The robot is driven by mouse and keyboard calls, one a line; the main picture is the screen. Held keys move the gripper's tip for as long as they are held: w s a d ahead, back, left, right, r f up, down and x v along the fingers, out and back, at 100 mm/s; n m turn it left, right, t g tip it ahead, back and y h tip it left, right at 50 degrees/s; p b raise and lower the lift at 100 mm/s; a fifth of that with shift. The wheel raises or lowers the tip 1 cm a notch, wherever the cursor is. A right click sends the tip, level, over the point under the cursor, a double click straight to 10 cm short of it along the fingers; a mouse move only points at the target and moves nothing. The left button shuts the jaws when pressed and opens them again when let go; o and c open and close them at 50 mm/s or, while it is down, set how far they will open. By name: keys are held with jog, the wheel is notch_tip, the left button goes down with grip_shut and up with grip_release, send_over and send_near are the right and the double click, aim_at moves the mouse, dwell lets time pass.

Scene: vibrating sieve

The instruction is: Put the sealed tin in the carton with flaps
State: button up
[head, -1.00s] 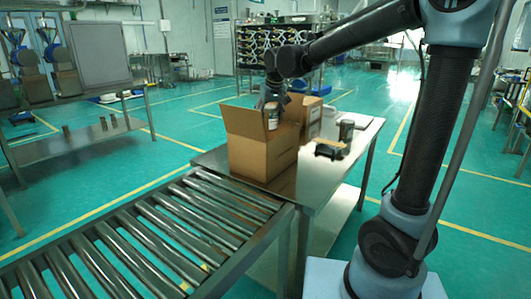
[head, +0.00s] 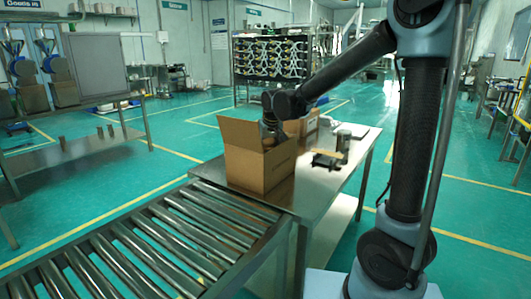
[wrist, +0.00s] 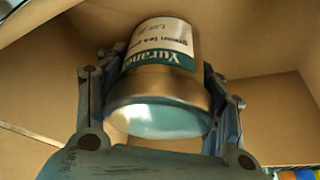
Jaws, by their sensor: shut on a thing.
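The sealed tin (wrist: 164,62) has a white and teal label and bare metal ends. My gripper (wrist: 158,78) is shut on it, with a finger on each side. The carton with flaps (head: 258,170) stands open on the metal table, its back-left flap raised. In the head view my gripper (head: 269,132) reaches down into the carton's opening, and the tin is hidden there. In the wrist view the cardboard walls (wrist: 272,112) surround the tin. I cannot tell whether the tin touches the carton's floor.
A second carton (head: 303,124) stands just behind. A metal canister (head: 343,140) and a small dark device (head: 326,161) are on the table (head: 313,191) to the right. A roller conveyor (head: 170,240) meets the table at the front left.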

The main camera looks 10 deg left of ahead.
aim_at(270, 143)
jog(key=o, duration=1.2)
jog(key=v, duration=1.2)
jog(key=s+d+f+m+h, duration=0.1)
jog(key=s+d+f+m, duration=0.2)
jog(key=d, duration=0.9)
jog(key=s+d+f, duration=0.3)
jog(key=s+d, duration=0.2)
jog(key=d, duration=0.7)
jog(key=s+d+f+m, duration=0.1)
jog(key=s+d+f, duration=0.3)
jog(key=s, duration=0.1)
jog(key=s+d+f+m+g+h, duration=0.1)
jog(key=s+d+f, duration=0.4)
jog(key=s+d+f+m, duration=0.1)
jog(key=s+d+f, duration=0.3)
jog(key=s, duration=0.1)
jog(key=shift+s+d+f+m, duration=0.3)
jog(key=shift+d+f, duration=0.05)
jog(key=shift+d, duration=0.05)
